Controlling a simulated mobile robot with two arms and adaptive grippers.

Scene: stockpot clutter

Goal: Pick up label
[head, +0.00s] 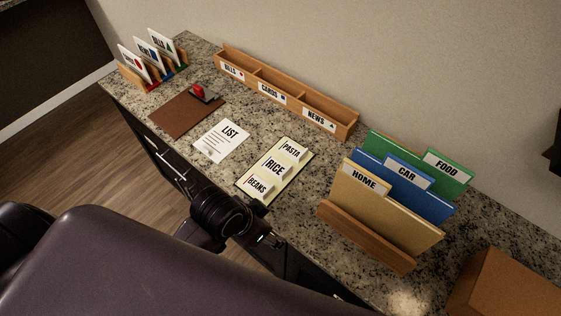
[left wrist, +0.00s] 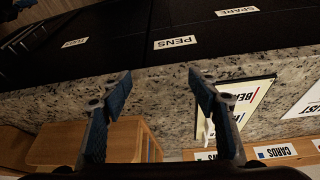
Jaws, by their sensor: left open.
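Three white labels lie on a pale board (head: 240,186) on the counter: PASTA (head: 293,150), RICE (head: 275,168) and BEANS (head: 257,186). In the left wrist view the board (left wrist: 262,92) shows partly behind one finger, which hides some of its labels. My left gripper (left wrist: 160,73) is open, with its two blue-grey fingers apart and nothing between them. It is at the counter's front edge, in front of the drawers. In the head view my dark arm is near the board's front end and the fingers cannot be made out. My right gripper is not in view.
A LIST sheet (head: 222,140), brown mat (head: 182,117) and card rack (head: 131,80) are left. Drawers below carry labels such as PENS (left wrist: 175,42).

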